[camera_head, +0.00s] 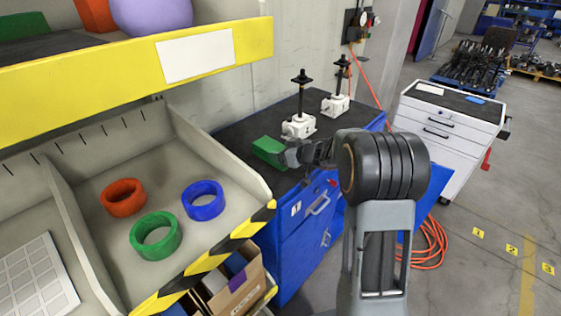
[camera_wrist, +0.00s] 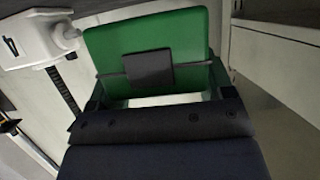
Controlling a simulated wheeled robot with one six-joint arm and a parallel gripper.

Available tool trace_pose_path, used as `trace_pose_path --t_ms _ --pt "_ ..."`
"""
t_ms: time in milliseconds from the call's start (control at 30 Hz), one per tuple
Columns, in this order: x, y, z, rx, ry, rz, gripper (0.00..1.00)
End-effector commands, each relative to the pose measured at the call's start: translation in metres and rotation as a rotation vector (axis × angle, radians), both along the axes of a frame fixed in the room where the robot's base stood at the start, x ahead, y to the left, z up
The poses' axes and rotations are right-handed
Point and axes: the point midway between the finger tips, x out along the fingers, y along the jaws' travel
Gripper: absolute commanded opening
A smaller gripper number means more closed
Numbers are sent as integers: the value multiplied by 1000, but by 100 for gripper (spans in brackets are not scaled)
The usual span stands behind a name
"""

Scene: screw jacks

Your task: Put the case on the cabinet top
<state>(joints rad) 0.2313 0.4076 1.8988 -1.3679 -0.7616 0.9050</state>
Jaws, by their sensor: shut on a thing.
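The case (camera_head: 268,149) is a small green box at the black cabinet top (camera_head: 247,134) of the blue cabinet. My gripper (camera_head: 289,155) reaches in from the right and is shut on the case. In the wrist view the case (camera_wrist: 185,38) fills the upper middle, with a dark grey patch on its face, and my gripper (camera_wrist: 155,98) holds its near side. The case appears at the top's near front part. I cannot tell whether it touches the surface or hangs just above it.
Two white screw jacks (camera_head: 299,125) (camera_head: 336,104) with black spindles stand behind the case on the cabinet top. A shelf bin (camera_head: 105,180) with red, green and blue rings is at the left. A white drawer cabinet (camera_head: 446,135) stands at the right.

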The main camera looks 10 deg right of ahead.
Motion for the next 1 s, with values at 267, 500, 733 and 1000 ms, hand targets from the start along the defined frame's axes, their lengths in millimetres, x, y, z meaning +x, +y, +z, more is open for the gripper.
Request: trace_pose_path --t_ms 267,500,733,1000 --pt "5 9 -24 2 1 0 35" --pt "5 8 -40 -1 -3 0 35" --pt "5 8 -40 -1 -3 0 35" --pt "4 8 -44 -1 1 -1 83"
